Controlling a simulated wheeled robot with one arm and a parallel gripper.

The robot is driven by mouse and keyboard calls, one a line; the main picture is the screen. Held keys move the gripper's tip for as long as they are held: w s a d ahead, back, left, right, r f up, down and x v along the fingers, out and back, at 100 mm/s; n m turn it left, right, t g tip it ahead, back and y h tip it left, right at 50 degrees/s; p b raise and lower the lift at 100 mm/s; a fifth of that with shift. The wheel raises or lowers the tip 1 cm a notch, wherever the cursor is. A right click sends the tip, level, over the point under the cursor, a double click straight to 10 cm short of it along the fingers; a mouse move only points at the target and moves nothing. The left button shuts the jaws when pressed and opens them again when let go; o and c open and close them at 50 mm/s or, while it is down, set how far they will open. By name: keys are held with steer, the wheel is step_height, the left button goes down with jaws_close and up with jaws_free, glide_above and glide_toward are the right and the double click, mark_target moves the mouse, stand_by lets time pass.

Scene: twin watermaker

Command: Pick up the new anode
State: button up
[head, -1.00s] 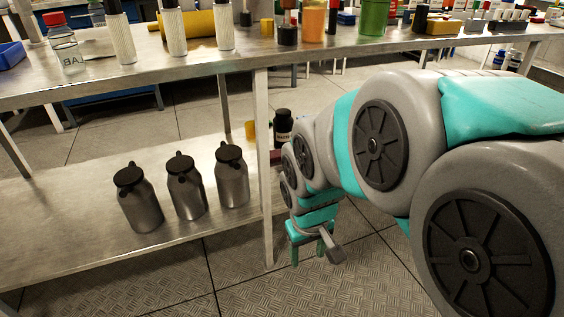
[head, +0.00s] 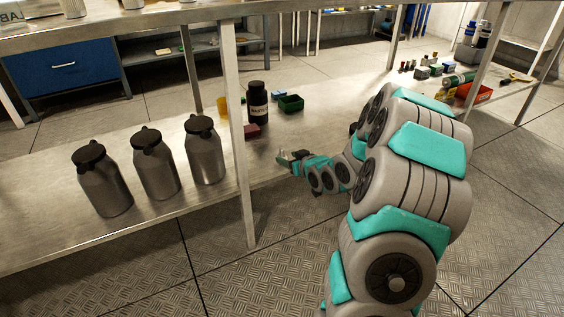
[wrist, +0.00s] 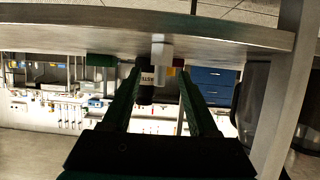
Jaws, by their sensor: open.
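My gripper (head: 284,160) is at the front edge of the lower shelf in the head view, its fingers pointing in over the shelf. In the wrist view, which is upside down, its two dark fingers (wrist: 160,68) are apart with nothing clamped between them. A small pale grey block (wrist: 160,48) lies ahead, lined up between the fingertips, by the shelf surface. It may be the new anode, but I cannot tell for sure. I cannot make it out in the head view, where the gripper may hide it.
The black bottle (head: 257,102) stands behind, with a dark red block (head: 251,131), a green bin (head: 291,102) and a yellow item (head: 222,105) near it. Several steel flasks (head: 155,165) stand left of the shelf's upright leg (head: 238,140). The upper bench (head: 120,20) hangs above.

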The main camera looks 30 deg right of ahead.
mark_target(278, 153)
steer(key=b+x, duration=0.1)
steer(key=x, duration=0.6)
steer(key=shift+w+a, duration=0.15)
steer(key=shift+w, duration=0.35)
jaws_close()
